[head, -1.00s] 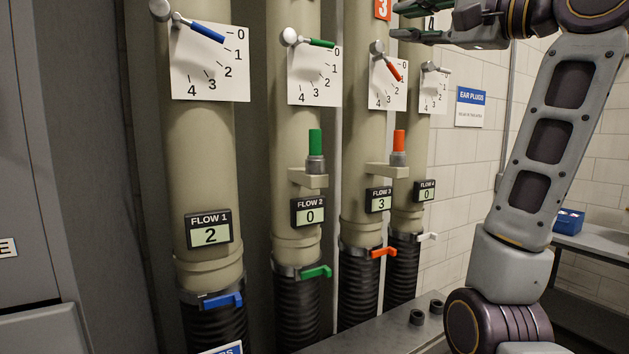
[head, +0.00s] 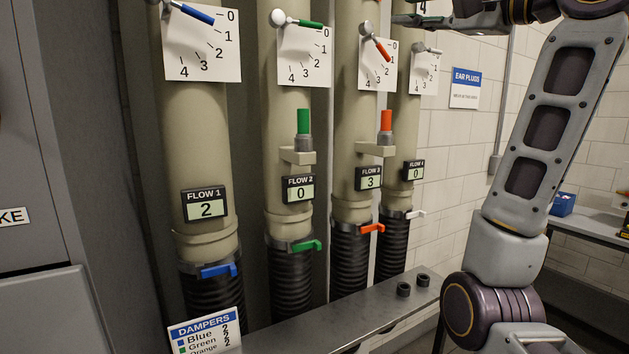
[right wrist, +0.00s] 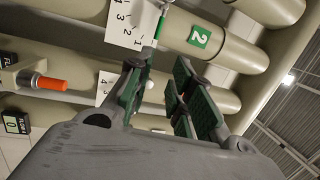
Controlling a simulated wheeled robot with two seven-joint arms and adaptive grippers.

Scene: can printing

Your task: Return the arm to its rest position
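My right arm (head: 550,130) rises on the right side of the head view. Its gripper (head: 408,19) is at the top edge, partly cut off, near the upper part of the FLOW 4 pipe. In the right wrist view the gripper (right wrist: 160,78) has its two green-padded fingers apart, with nothing between them. A dial plate (right wrist: 128,25) with a green-handled lever and a pipe with a green "2" label (right wrist: 199,37) lie beyond the fingers. My left gripper is not in view.
Four pipes carry dial plates, such as the blue-lever plate (head: 203,45). Displays read FLOW 1 (head: 205,207) 2, FLOW 2 0, FLOW 3 3, FLOW 4 0. A metal ledge (head: 330,325) runs below them. A DAMPERS sign (head: 205,335) stands in front. A bench (head: 590,222) is at right.

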